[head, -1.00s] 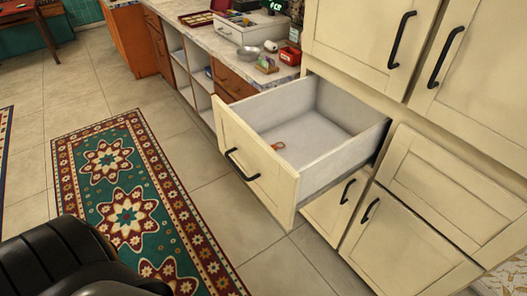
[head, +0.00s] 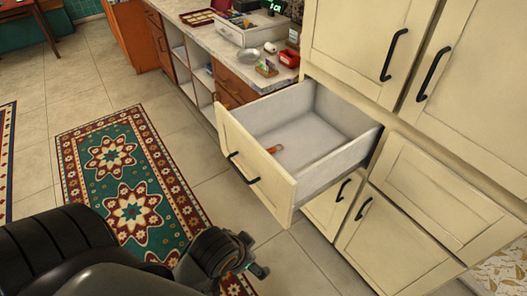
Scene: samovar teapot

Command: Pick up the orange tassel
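A small orange tassel (head: 275,149) lies on the floor of the open drawer (head: 315,150), close to the inside of its front panel. It looks thin and its details are too small to make out. My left arm comes in from the lower left, and the dark end with my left gripper (head: 246,257) is in front of and below the drawer, apart from it. Its fingers are too dark and small to show whether they are open. My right gripper is not in view.
The pulled-out drawer has a cream front (head: 250,165) with a black handle. Cream cabinets (head: 400,240) stand to the right. Behind is a counter (head: 235,45) with a white box (head: 245,33) and a red container (head: 289,57). A patterned rug (head: 130,175) lies on the tiled floor.

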